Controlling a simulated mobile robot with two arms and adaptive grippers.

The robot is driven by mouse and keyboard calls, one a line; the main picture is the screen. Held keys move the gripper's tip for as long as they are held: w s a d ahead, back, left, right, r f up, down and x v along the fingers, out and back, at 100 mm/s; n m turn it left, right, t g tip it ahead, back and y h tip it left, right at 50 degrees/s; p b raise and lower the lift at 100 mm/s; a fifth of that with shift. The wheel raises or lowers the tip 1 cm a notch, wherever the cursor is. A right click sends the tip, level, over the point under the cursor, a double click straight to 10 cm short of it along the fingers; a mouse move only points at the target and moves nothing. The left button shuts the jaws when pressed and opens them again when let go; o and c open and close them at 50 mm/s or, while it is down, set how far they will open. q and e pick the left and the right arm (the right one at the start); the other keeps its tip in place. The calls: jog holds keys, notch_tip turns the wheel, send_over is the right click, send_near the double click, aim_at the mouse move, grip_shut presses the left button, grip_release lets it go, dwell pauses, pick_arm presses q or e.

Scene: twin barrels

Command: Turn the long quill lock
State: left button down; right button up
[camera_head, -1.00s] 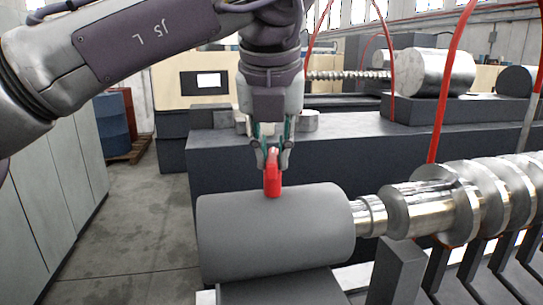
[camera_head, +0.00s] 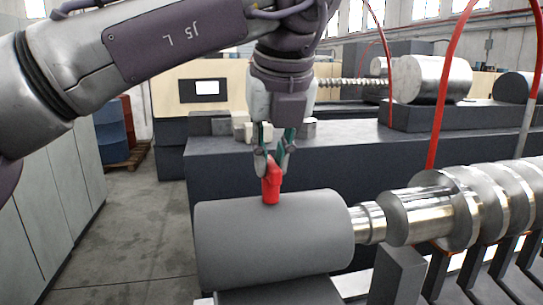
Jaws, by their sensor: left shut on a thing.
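The long quill lock appears as a small red lever (camera_head: 271,186) standing on top of a grey cylinder (camera_head: 272,240). My left gripper (camera_head: 271,160) comes down from above and is shut on the upper part of the red lever. The fingertips hide part of the lever's top. The lever leans slightly in the picture. My right gripper is not in view.
A shiny metal screw shaft (camera_head: 440,212) runs right from the grey cylinder. Red hoses (camera_head: 438,110) hang at the right. A dark machine bed (camera_head: 350,155) stands behind. Grey cabinets (camera_head: 60,215) line the left, with open floor (camera_head: 140,220) between.

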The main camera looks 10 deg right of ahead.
pick_arm(q)
jog(key=c, duration=1.1)
grip_release()
jog(key=shift+r, duration=0.1)
jog(key=v, duration=1.2)
